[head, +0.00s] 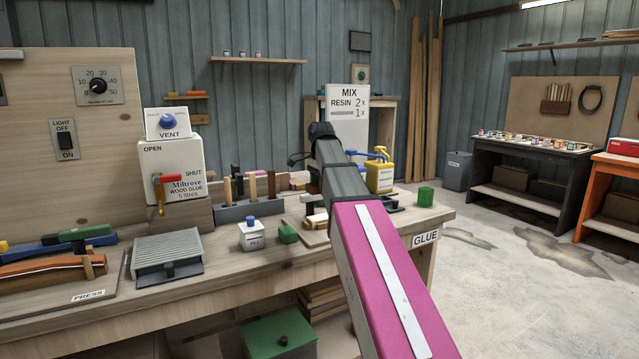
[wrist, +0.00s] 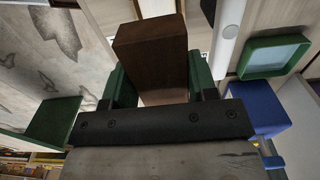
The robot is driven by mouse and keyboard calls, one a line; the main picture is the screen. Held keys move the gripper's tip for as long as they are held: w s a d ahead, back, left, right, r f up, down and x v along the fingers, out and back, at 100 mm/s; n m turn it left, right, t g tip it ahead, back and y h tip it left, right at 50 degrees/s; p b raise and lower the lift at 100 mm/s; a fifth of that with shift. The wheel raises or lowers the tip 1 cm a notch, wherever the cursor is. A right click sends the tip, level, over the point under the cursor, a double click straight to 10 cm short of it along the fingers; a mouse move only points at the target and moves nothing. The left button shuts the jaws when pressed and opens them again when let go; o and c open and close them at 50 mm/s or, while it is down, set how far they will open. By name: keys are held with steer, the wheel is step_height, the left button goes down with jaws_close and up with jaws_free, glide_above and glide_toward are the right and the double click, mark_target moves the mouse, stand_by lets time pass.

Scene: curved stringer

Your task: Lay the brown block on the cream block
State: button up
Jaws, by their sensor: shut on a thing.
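My gripper (wrist: 152,88) is shut on the brown block (wrist: 150,45) in the wrist view, with a green finger on each side. The block sticks out beyond the fingers. In the head view my arm covers most of the gripper. A small cream piece (head: 316,222), which looks like the cream block, lies on the bench just left of my arm, with dark and brown parts close above it. A pale patch (wrist: 157,8) shows past the block's far end in the wrist view; I cannot tell whether it is the cream block or whether they touch.
A white pot with a blue knob (head: 251,235) and a green block (head: 288,233) stand left of my arm. A rack of wooden-handled tools (head: 240,208) is behind them. A yellow can (head: 379,177) and green cup (head: 425,196) stand right. The bench front edge is near.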

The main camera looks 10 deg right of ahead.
mark_target(320, 217)
steer(key=shift+f, duration=4.35)
steer(key=shift+f, duration=0.3)
steer(key=o, duration=1.3)
steer(key=shift+o, duration=0.2)
steer(key=shift+r, duration=4)
steer(key=shift+s, duration=0.1)
